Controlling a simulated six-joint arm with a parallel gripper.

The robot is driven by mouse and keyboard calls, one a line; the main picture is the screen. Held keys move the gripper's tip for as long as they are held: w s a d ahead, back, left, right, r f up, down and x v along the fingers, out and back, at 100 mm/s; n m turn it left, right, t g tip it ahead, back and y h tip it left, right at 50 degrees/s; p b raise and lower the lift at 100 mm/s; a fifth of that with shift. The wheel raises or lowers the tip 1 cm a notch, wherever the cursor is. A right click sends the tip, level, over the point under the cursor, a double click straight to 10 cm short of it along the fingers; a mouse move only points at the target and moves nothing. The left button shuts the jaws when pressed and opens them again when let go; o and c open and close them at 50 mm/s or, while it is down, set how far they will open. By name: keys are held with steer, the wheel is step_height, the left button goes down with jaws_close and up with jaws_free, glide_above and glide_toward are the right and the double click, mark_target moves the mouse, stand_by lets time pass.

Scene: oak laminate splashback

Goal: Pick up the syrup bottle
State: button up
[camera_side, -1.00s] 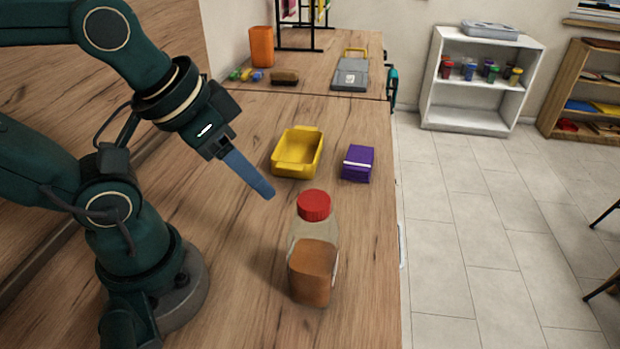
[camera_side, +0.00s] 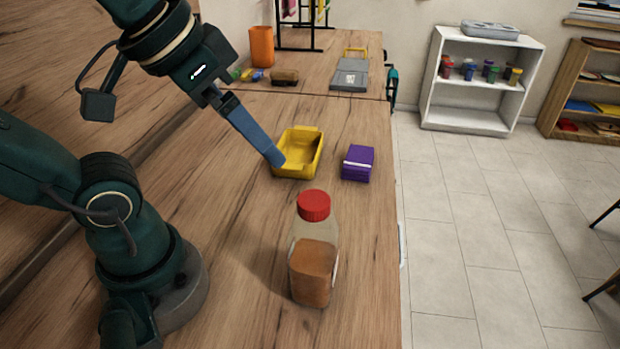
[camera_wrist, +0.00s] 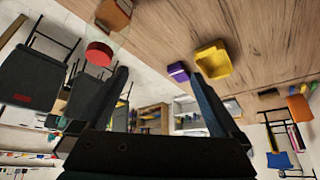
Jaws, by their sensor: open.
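The syrup bottle (camera_side: 313,262) stands upright on the wooden bench in the side view. It is clear with brown contents and a red cap. In the wrist view its red cap (camera_wrist: 99,54) shows at the upper left, with part of the brown body (camera_wrist: 114,14) above it. My gripper (camera_side: 279,161) is open and empty in the side view, above and behind the bottle, its blue finger in front of the yellow bin. In the wrist view both fingers of my gripper (camera_wrist: 160,80) stand apart with nothing between them. The bottle is left of them there.
A yellow bin (camera_side: 310,140) and a purple box (camera_side: 358,164) sit on the bench behind the bottle. Farther back are an orange container (camera_side: 262,46), a brown object (camera_side: 285,77) and a grey case (camera_side: 350,76). The bench's right edge lies close to the bottle.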

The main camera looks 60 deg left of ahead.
steer(key=w+a+r+m+t+y, duration=0.1)
steer(key=w+a+r+t+y, duration=0.1)
steer(key=w+a+r+t, duration=0.45)
steer(key=w+a+r+t+y, duration=0.2)
steer(key=w+r, duration=0.2)
steer(key=w, duration=0.5)
steer(key=w+d+r+m+t+h, duration=0.25)
steer(key=w+d+m+h, duration=0.3)
steer(key=m+h, duration=0.3)
steer(key=s+d+f+m+g+h, duration=0.5)
steer(key=d+f+m+g+h, duration=0.1)
steer(key=f+m+g+h, duration=0.25)
steer(key=s+a+f+m+g, duration=0.15)
steer(key=s+f+g, duration=0.35)
steer(key=s+g, duration=0.55)
steer(key=h, duration=0.1)
glide_toward(328, 270)
steer(key=d, duration=0.1)
steer(key=d+f, duration=0.1)
steer(key=s+d, duration=0.1)
steer(key=shift+d+f+t, duration=0.2)
steer(key=shift+f+t, duration=0.15)
steer(key=shift+t, duration=0.05)
steer(key=shift+x, duration=2.7)
steer(key=shift+w+r, duration=0.1)
steer(key=shift+r, duration=0.15)
jaws_close()
